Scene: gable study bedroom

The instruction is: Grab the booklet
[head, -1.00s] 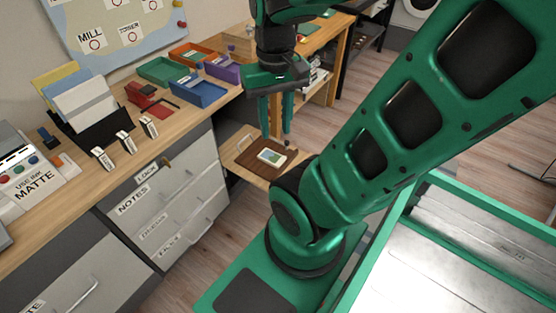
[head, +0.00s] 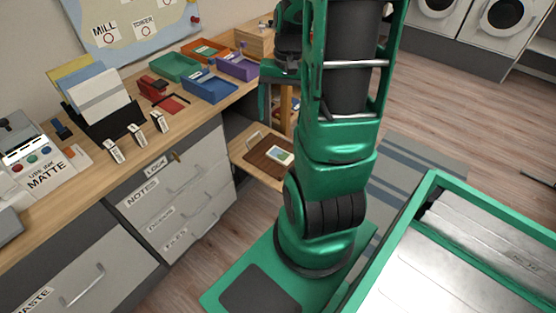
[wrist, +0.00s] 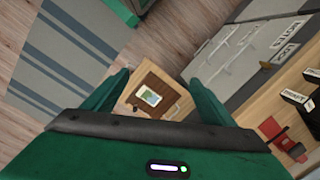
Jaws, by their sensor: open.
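The booklet (head: 279,156) is a small white item with a green and yellowish picture. It lies flat on a dark brown board (head: 262,158) on a low pulled-out wooden shelf (head: 243,151). In the wrist view the booklet (wrist: 150,97) shows between my fingers, some distance beyond them, on the brown board. My gripper (wrist: 158,79) is open and empty, with its two green fingers spread apart. In the head view my gripper (head: 272,114) is above the shelf and partly hidden behind my arm.
A wooden desk (head: 75,195) runs along the left, with a blue tray (head: 209,90), a red stapler-like item (head: 153,90) and a file holder. Grey drawers (head: 180,195) stand under it. A striped rug (head: 400,170) and open floor lie to the right.

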